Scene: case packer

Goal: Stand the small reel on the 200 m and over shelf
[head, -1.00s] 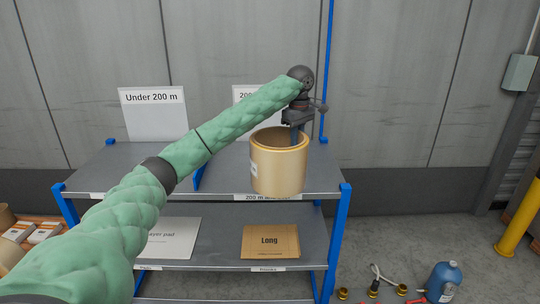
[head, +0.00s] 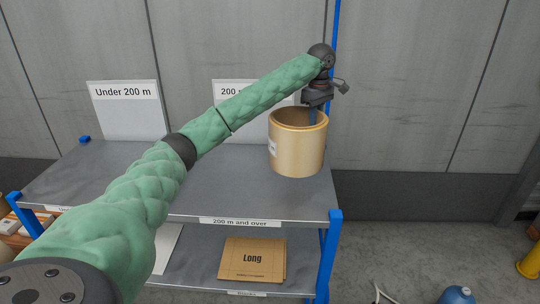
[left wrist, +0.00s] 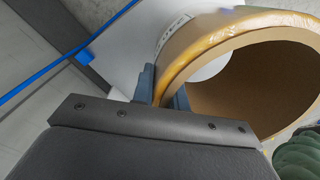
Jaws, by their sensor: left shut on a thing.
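The small reel (head: 297,150) is a tan, hollow cylinder with a white label on its side. It is upright at the right end of the top shelf (head: 250,195), whose front edge is labelled "200 m and over" (head: 240,222). I cannot tell whether its bottom touches the shelf or hangs just above it. My left gripper (head: 312,117) points down and is shut on the reel's rim. In the left wrist view the reel's wall (left wrist: 185,62) passes between the two fingers (left wrist: 164,98). My right gripper is not in view.
An "Under 200 m" sign (head: 127,110) stands at the back left; my arm partly hides the "200" sign (head: 232,92). A blue post (head: 333,60) rises behind the reel. A "Long" card (head: 252,260) lies on the lower shelf. The front of the top shelf is clear.

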